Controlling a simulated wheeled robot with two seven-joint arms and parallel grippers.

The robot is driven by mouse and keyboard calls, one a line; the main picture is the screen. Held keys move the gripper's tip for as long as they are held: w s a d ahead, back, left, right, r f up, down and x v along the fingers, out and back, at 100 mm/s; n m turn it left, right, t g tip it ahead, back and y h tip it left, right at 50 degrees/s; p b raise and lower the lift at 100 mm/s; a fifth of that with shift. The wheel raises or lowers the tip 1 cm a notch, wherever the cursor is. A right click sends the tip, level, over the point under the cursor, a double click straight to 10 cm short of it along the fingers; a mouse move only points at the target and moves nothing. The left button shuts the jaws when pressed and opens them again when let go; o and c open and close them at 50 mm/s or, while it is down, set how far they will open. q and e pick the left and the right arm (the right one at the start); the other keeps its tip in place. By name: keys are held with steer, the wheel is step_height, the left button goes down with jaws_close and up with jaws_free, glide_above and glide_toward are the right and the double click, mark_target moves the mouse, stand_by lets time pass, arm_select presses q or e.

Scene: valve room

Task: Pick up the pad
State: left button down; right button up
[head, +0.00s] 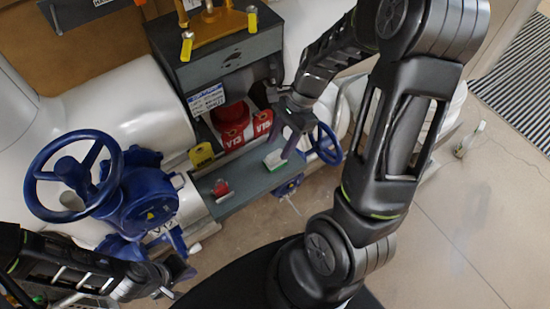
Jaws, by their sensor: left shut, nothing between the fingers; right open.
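A small green and white block, which looks like the pad (274,161), lies on a grey shelf (245,189) below the dark cabinet. My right gripper (287,142) is open and reaches down from above. Its fingers are just above and beside the block's right side, and I cannot tell whether they touch it. My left gripper (178,279) is shut and empty at the lower left, away from the shelf.
A small red object (221,188) and a yellow one (202,154) are near the shelf's left end. Red tagged items (232,123) stand behind. A large blue handwheel valve (75,175) is left; a smaller blue wheel (326,145) is right of the shelf.

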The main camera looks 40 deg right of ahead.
mark_target(275, 154)
steer(key=x, duration=0.5)
steer(key=shift+w+d, duration=0.1)
steer(key=shift+d, duration=0.1)
stand_by(0.3)
jaws_close()
stand_by(0.4)
